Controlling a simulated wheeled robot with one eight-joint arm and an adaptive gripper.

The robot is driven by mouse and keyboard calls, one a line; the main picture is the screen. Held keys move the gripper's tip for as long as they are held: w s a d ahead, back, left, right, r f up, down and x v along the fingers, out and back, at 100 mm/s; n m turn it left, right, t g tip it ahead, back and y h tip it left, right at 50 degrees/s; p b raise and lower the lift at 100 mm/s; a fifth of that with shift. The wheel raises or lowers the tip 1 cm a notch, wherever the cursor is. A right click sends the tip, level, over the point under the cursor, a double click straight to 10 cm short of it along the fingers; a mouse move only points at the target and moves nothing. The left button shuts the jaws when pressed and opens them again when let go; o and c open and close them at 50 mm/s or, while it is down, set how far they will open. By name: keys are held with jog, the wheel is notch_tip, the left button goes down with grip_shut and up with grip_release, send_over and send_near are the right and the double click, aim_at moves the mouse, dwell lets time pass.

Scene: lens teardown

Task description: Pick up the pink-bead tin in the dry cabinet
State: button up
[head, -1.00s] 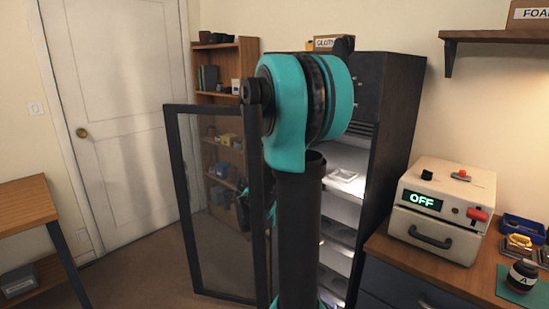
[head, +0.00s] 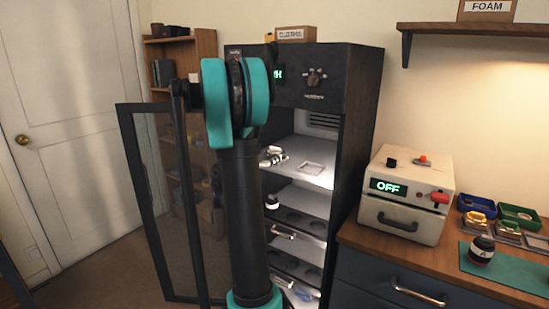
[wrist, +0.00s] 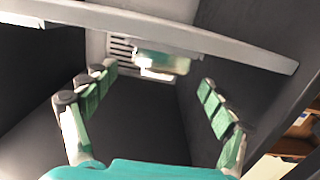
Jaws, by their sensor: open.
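The dry cabinet (head: 362,100) stands with its glass door (head: 150,200) open. On its top lit shelf lies a small, pale, square clear-walled container (head: 312,168). In the wrist view a clear container with a pale greenish look (wrist: 160,62) sits against the shelf (wrist: 200,35), ahead of my fingers. I see no pink beads, so I cannot tell whether it is the pink-bead tin. My gripper (wrist: 158,77) is open and empty, its green-padded fingers spread to either side below the container in the picture. In the head view the gripper (head: 273,157) shows partly behind my arm, left of the square container.
Lower shelves hold a dark lens part (head: 271,202) and other small items. The vent (wrist: 122,45) is at the cabinet's back. Right of the cabinet, a white box reading OFF (head: 405,195) stands on the workbench (head: 365,238). My arm hides part of the shelves.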

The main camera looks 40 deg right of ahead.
aim_at(275, 151)
jog(key=shift+x, duration=3.05)
jog(key=shift+s+f, duration=0.1)
jog(key=shift+f, duration=0.1)
jog(key=c, duration=1.2)
jog(key=shift+r, duration=0.1)
